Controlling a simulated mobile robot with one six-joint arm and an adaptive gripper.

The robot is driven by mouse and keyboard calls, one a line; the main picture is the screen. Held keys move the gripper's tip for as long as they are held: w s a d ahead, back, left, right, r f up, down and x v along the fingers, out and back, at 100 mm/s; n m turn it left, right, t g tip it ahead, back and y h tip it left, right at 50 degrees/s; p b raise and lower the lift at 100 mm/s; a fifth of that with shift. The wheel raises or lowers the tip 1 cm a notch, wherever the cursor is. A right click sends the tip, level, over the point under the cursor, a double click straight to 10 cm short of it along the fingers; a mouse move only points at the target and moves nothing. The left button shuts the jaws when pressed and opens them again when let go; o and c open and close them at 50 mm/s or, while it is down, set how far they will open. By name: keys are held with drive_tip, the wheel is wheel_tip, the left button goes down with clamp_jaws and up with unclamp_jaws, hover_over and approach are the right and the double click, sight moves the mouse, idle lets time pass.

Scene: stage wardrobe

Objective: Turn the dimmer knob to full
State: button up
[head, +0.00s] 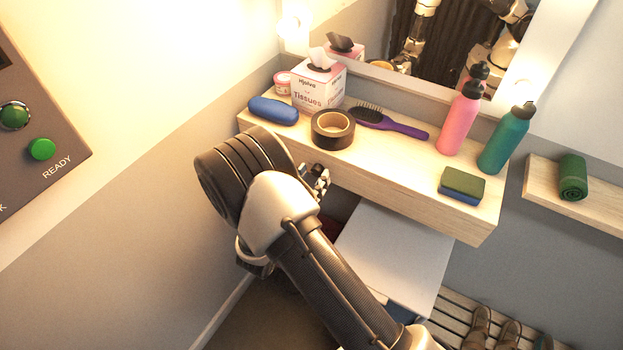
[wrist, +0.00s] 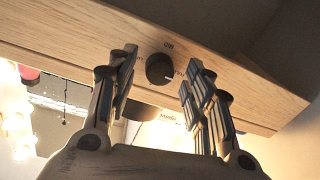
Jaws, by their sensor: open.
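The dimmer knob (wrist: 159,69) is a round black knob on the light wooden front edge of the shelf in the wrist view. A pale pointer mark on it points to the right. My gripper (wrist: 161,62) is open, with one finger on each side of the knob and visible gaps between. Contact cannot be seen. In the head view my gripper (head: 318,182) is at the shelf's front edge, mostly behind my arm, and the knob is hidden there.
The wooden shelf (head: 392,192) holds a tissue box (head: 319,86), black tape roll (head: 333,130), purple brush (head: 400,128), blue case (head: 273,111), pink bottle (head: 459,122), teal bottle (head: 505,140) and sponge (head: 462,185). A white surface (head: 400,250) lies below. A panel (head: 62,120) is at left.

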drive_tip(key=v, duration=1.2)
idle(0.3)
drive_tip(key=s+d+r+m+g+h, duration=0.1)
drive_tip(key=s+d+r+g, duration=0.3)
drive_tip(key=d+r+g, duration=0.45)
drive_tip(key=s+d+r+m+g+h, duration=0.15)
drive_tip(key=s+d+r+g, duration=0.3)
drive_tip(key=d, duration=0.65)
drive_tip(key=s+d+r+n+g+y, duration=0.2)
drive_tip(key=s+r+g+y, duration=0.15)
drive_tip(key=s+y, duration=0.35)
drive_tip(key=s+a+r+n+t+y, duration=0.4)
drive_tip(key=s+r+t, duration=0.1)
drive_tip(key=t, duration=0.1)
drive_tip(key=shift+s+y, duration=0.2)
drive_tip(key=shift+y, duration=0.15)
